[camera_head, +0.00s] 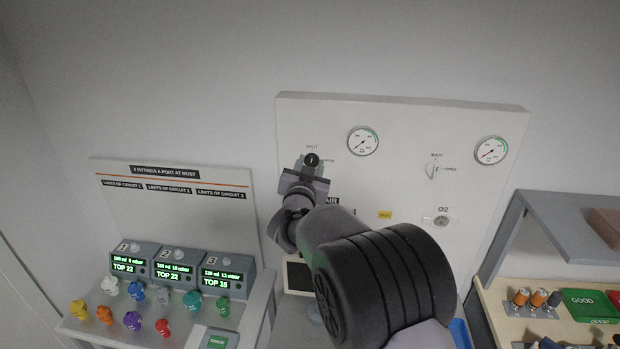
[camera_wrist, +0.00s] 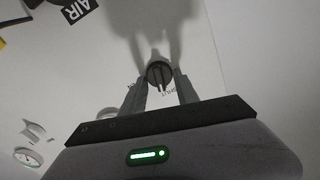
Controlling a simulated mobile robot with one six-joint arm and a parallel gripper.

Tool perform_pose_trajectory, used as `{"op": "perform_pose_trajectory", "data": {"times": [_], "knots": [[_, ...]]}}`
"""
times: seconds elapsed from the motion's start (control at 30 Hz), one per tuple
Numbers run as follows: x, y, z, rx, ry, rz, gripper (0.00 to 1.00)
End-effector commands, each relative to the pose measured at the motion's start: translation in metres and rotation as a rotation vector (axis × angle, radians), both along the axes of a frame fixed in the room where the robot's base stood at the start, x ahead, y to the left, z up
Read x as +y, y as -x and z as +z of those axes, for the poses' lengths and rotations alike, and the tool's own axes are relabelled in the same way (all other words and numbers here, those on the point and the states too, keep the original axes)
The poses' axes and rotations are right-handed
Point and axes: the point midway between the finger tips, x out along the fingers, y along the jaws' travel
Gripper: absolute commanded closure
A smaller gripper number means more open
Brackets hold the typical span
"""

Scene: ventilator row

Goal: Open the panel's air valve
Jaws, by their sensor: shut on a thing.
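The air valve's round dark knob (camera_head: 312,160) is on the white wall panel (camera_head: 400,115), below a SHUT label and left of an OPEN label. It also shows in the wrist view (camera_wrist: 160,74), between my fingertips. My gripper (camera_head: 308,168) is at the knob and shut on it; the wrist view shows one finger on each side (camera_wrist: 160,86). A pale bar crosses the knob's face, but I cannot tell surely which label it points to. The AIR label (camera_head: 331,201) is partly hidden by my arm in the head view.
An air gauge (camera_head: 363,141) is right of the knob. The O2 valve (camera_head: 434,171), its gauge (camera_head: 491,150) and port (camera_head: 441,220) are further right. A left bench has displays (camera_head: 173,272) and coloured fittings (camera_head: 132,321); a right shelf (camera_head: 540,225) holds small parts.

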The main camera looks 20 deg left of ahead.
Motion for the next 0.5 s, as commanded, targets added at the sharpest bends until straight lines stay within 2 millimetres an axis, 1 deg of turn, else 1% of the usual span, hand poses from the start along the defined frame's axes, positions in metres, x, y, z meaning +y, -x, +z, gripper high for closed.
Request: {"op": "perform_pose_trajectory", "data": {"times": [0.03,0.5], "knots": [[-0.0002,-0.0001,-0.0082,0.006,-0.042,0.0,1.0],[-0.0019,-0.0005,-0.0064,0.111,-0.476,0.001,1.0]]}}
